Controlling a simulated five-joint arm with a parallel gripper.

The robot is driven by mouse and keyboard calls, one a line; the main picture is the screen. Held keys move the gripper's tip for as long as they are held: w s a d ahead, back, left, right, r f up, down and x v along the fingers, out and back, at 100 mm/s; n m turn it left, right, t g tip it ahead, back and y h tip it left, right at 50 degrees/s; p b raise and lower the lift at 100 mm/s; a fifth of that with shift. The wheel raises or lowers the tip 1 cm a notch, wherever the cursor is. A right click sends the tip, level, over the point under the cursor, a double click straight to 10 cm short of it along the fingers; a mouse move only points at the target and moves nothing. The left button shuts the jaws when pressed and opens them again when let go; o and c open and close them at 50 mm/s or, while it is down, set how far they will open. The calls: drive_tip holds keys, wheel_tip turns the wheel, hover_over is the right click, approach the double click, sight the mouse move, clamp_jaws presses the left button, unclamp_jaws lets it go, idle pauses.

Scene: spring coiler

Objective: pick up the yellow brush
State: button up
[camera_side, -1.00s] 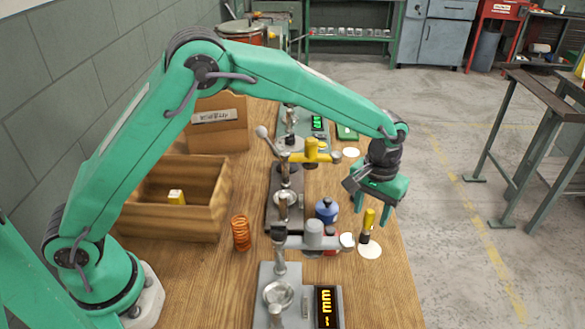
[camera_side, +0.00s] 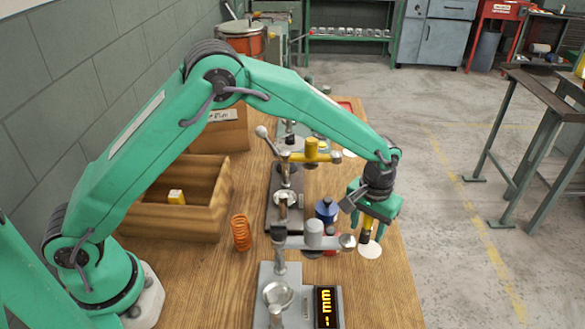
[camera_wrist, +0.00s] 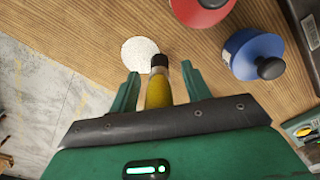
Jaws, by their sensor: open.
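The yellow brush (camera_side: 366,232) stands upright, handle up and dark end down, by a white round pad (camera_side: 370,250) near the bench's right edge. In the wrist view the yellow brush (camera_wrist: 158,88) lies between the two green fingers, with a visible gap on either side. My gripper (camera_side: 368,222) is open and lowered around the handle; its body hides the top of the brush in the side view. In the wrist view my gripper (camera_wrist: 160,90) points at the bench, and the white pad (camera_wrist: 140,52) shows beyond the brush.
A blue pot (camera_side: 326,209) stands just left of my gripper, with a red pot (camera_side: 331,238) below it. A grey lever device (camera_side: 314,236) reaches close by. An orange spring (camera_side: 241,232) and a wooden box (camera_side: 178,225) are farther left.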

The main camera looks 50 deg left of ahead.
clamp_jaws()
drive_tip(key=shift+r, duration=5.05)
